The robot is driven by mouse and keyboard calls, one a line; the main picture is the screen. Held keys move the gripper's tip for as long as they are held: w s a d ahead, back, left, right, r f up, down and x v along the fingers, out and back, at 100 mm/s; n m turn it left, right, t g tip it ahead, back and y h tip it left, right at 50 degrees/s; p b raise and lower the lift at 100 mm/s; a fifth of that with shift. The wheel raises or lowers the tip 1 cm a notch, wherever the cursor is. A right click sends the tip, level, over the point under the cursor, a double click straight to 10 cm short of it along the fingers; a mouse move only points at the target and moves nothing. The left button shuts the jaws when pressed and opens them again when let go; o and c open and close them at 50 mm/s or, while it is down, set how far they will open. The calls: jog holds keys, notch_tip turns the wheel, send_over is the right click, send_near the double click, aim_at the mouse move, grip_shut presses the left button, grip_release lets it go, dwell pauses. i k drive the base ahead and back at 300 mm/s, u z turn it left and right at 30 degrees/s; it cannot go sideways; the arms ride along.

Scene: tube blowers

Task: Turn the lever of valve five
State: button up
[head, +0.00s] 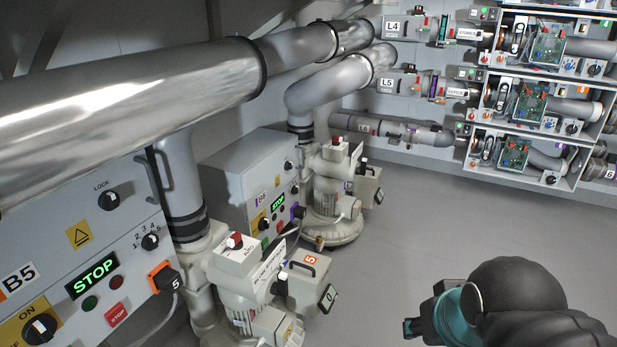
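The blower marked B5 stands at the lower left in the head view. Its pale valve housing (305,285) carries an orange 5 label, a dark handle-like part on top and a small screen that seems to read 0. A red-capped part (236,241) sits on the blower body beside it. Which part is the lever of valve five is not clear. A pipe unit labelled L5 (390,83) is on the back wall. My gripper (412,328) is at the lower right, right of the B5 housing and apart from it. Its fingers are too hidden to tell open from shut.
The B5 control box (75,235) shows a green STOP display. A second blower, B6 (335,195), stands behind. A big metal pipe (130,105) crosses the upper left. Racks with circuit boards (515,100) line the back right. Grey floor (450,220) is clear between.

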aim_at(280, 288)
jog(key=z, duration=0.75)
jog(key=k, duration=0.65)
jog(key=u, duration=1.25)
jog(key=i, duration=0.5)
jog(key=z, duration=0.05)
